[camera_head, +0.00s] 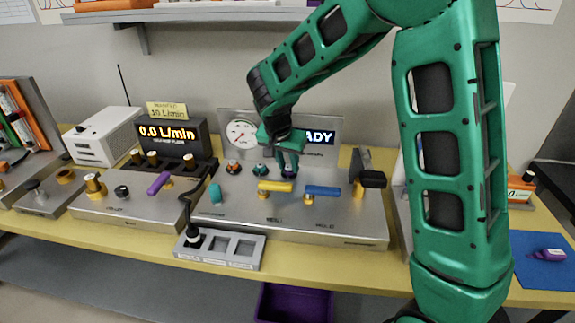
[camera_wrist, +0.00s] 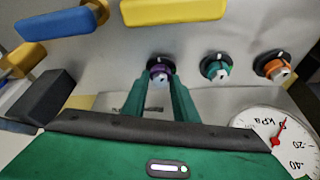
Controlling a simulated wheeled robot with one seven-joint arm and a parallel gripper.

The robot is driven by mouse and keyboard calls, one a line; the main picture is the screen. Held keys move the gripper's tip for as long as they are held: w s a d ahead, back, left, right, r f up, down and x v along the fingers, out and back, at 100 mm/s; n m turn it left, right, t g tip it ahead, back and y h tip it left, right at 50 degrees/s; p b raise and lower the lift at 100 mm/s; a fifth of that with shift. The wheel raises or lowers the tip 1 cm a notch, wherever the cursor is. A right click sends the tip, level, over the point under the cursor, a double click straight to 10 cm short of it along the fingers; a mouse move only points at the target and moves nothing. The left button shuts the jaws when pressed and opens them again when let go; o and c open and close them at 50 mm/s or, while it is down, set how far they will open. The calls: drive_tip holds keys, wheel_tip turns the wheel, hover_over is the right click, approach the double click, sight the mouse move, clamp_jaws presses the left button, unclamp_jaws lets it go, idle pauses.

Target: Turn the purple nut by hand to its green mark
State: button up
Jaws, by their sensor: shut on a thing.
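The purple nut (camera_wrist: 160,73) sits on a black round base on the grey metal panel, between my two green fingers in the wrist view. My gripper (camera_wrist: 160,88) is shut on it, one finger at each side. In the head view my gripper (camera_head: 288,165) reaches down to the panel's back row, and its fingers hide most of the purple nut (camera_head: 290,174). I cannot make out the green mark in either view.
A teal nut (camera_wrist: 215,68) and an orange nut (camera_wrist: 274,68) stand beside it in a row. The pressure gauge (camera_wrist: 272,140) is close to my gripper. Yellow (camera_head: 275,186) and blue (camera_head: 322,190) handles sit in front, and a black-handled valve (camera_head: 372,180) at the right.

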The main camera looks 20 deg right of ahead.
drive_tip(key=m, duration=0.2)
drive_tip(key=m+g+h, duration=0.1)
drive_tip(key=m, duration=0.2)
drive_tip(key=shift+w+a+r+m+g, duration=0.2)
drive_tip(key=shift+w+m+g, duration=0.1)
drive_tip(key=shift+w, duration=0.05)
drive_tip(key=shift+w+m+g+h, duration=0.15)
drive_tip(key=shift+m+g, duration=0.3)
drive_tip(key=shift+m, duration=0.7)
drive_tip(key=shift+m+g+h, duration=0.15)
drive_tip(key=shift+m+g, duration=0.3)
drive_tip(key=shift+m, duration=0.7)
drive_tip(key=shift+a, duration=0.1)
drive_tip(key=o, duration=1)
drive_tip(key=shift+o, duration=0.3)
